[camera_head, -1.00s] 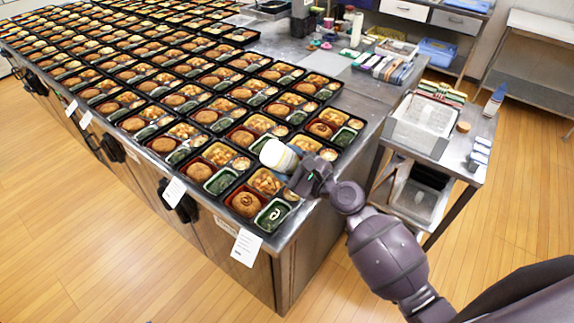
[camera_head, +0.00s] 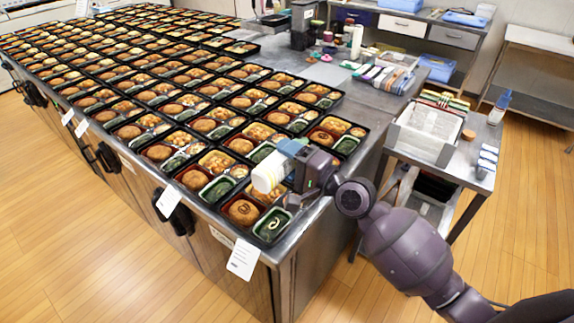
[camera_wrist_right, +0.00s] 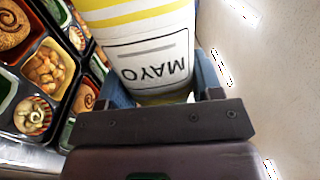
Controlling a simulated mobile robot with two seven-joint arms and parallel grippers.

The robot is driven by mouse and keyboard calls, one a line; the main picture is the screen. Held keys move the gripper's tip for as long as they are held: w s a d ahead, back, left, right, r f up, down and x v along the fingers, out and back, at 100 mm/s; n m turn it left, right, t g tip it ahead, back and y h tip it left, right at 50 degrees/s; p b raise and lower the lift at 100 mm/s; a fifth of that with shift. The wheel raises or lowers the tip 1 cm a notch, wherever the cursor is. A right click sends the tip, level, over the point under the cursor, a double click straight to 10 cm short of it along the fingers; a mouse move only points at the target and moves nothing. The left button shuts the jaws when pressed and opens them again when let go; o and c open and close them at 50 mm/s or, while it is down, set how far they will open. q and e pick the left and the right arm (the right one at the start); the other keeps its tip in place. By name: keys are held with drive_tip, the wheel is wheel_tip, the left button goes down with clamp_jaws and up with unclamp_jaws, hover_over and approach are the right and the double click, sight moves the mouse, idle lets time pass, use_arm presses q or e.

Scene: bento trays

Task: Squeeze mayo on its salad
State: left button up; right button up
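My right gripper (camera_head: 296,166) is shut on the mayo bottle (camera_head: 272,171), a white bottle with yellow bands. The bottle is tilted in the head view and covers part of the trays behind it. In the right wrist view, the mayo bottle (camera_wrist_right: 148,50) sits between the fingers, with the word MAYO upside down. The salad (camera_head: 272,224) is dark green, in a compartment of the nearest corner tray, with a pale squiggle on it. The bottle is above and behind this salad, apart from it. Its nozzle is hard to make out. My left gripper is not in view.
Many bento trays fill the steel counter (camera_head: 312,222). The corner tray also holds a round brown patty (camera_head: 242,210) with a dark swirl. A steel cart (camera_head: 466,170) with a white bin (camera_head: 425,133) stands right of the counter. The wooden floor in front is clear.

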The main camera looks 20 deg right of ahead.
drive_tip(key=n, duration=0.4)
drive_tip(key=shift+r+n+g+b, duration=0.2)
drive_tip(key=shift+n+g+b, duration=0.1)
drive_tip(key=shift+b, duration=0.1)
drive_tip(key=n, duration=0.2)
drive_tip(key=r+n, duration=0.1)
drive_tip(key=n, duration=0.1)
drive_tip(key=shift+y, duration=0.3)
drive_tip(key=shift+r+n, duration=0.15)
drive_tip(key=shift+n, duration=1.05)
drive_tip(key=n, duration=0.2)
drive_tip(key=r+n+p, duration=0.1)
drive_tip(key=n, duration=0.1)
drive_tip(key=shift+g, duration=0.3)
drive_tip(key=n+p, duration=0.1)
drive_tip(key=n, duration=0.1)
drive_tip(key=shift+r+n, duration=0.1)
drive_tip(key=shift+n, duration=0.6)
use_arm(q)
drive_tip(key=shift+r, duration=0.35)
